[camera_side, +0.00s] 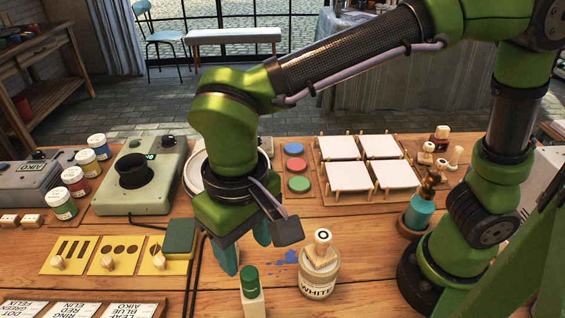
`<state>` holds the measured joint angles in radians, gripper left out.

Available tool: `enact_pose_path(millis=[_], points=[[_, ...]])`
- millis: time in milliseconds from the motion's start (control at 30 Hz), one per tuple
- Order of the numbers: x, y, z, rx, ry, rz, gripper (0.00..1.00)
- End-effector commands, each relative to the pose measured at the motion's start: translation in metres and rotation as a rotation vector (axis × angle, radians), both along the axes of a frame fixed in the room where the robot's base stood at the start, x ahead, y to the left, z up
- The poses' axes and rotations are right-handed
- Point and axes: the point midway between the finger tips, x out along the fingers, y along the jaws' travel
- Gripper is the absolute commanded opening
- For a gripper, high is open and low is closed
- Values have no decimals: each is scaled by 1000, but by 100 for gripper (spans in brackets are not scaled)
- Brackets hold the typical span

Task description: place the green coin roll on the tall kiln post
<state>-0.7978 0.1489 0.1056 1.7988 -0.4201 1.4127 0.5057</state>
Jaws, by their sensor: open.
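A green roll (249,281) stands upright on top of a pale square post (253,306) at the bottom edge of the side view. The foot of the post is cut off by the frame. My gripper (245,257) points down just behind and above the roll, its two teal fingers apart. I see nothing between the fingers, and a gap seems to show between them and the roll. Depth between them is hard to judge.
A glass jar of white (318,275) with a stamp on it stands close to the right. A blue paint spot (285,257) lies between. A green-and-yellow sponge (180,238) and yellow stencil cards (115,256) are to the left. Paint pucks (298,184) lie behind.

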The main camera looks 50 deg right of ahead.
Motion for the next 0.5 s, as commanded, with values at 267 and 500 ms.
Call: enact_pose_path(millis=[267, 500], points=[[3, -7, 29, 12, -8, -8, 55], [27, -106, 52, 161, -146, -117, 55]])
